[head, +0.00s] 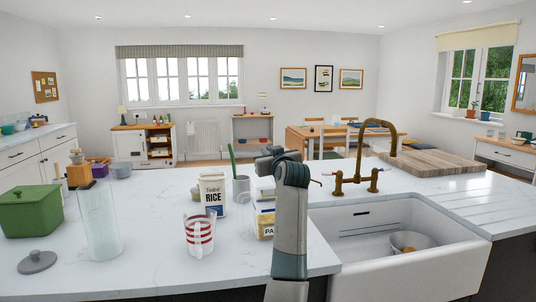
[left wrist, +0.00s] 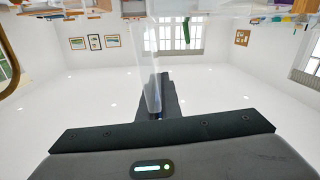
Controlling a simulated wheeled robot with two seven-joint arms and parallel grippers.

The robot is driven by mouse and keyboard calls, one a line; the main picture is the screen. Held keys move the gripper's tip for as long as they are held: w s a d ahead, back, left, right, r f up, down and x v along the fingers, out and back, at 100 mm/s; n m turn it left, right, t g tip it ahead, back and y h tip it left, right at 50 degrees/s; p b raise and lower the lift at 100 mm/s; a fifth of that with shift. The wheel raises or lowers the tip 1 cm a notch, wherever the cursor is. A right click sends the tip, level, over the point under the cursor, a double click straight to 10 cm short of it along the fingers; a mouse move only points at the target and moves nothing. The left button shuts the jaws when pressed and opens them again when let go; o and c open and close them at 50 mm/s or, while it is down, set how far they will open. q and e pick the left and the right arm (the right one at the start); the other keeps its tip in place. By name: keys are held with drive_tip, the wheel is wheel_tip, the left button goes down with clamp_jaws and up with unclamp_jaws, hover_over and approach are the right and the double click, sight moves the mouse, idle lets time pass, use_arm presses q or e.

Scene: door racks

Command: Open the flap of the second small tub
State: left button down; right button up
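Two small labelled tubs stand on the white counter. The tub marked RICE (head: 213,194) is cream with a dark label and stands upright. The tub whose label starts with PA (head: 264,226) is clear, with a pale upper part, and is partly hidden behind my left arm. My left gripper (head: 268,161) is above and behind this clear tub, its fingertips hard to make out. In the left wrist view a clear, thin upright piece (left wrist: 151,65) shows beside the dark finger (left wrist: 168,95); I cannot tell whether it is gripped. My right gripper is not in view.
A red-striped measuring cup (head: 198,235), a tall clear jar (head: 100,220), a grey lid (head: 37,262) and a green box (head: 30,212) stand to the left. A grey pot (head: 241,189) is behind the tubs. The sink (head: 385,270) and brass tap (head: 358,182) are to the right.

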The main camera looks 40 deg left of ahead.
use_arm(q)
drive_tip(key=c, duration=2)
unclamp_jaws()
drive_tip(key=shift+d, duration=0.1)
